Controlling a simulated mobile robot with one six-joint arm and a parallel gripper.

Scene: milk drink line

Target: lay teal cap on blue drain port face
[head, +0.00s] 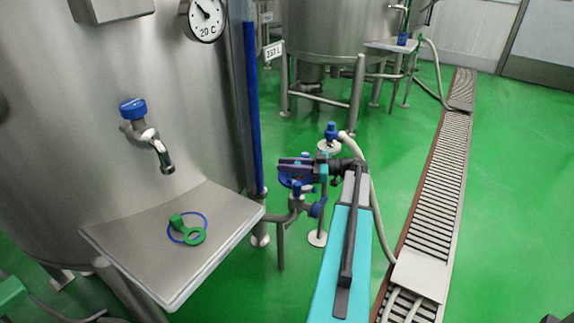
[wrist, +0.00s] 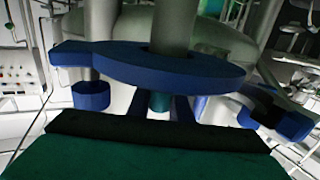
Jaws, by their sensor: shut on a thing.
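My gripper (wrist: 160,106) is shut on the small teal cap (wrist: 158,102), which shows dark between the two fingers in the wrist view. A broad blue ring-shaped part (wrist: 170,68) around a grey pipe covers the upper side of the cap. I cannot tell whether this ring is the drain port face or whether the cap touches it. In the head view my gripper (head: 297,171) is among the blue fittings beside the left tank, above the valve pipe (head: 296,204). The cap cannot be picked out clearly there.
A steel shelf (head: 130,241) on the left tank carries a green piece (head: 193,236) and a blue loop. A blue-handled tap (head: 132,108) hangs over it. A grated floor drain (head: 435,180) runs at right. The green floor between drain and far tank is mostly clear.

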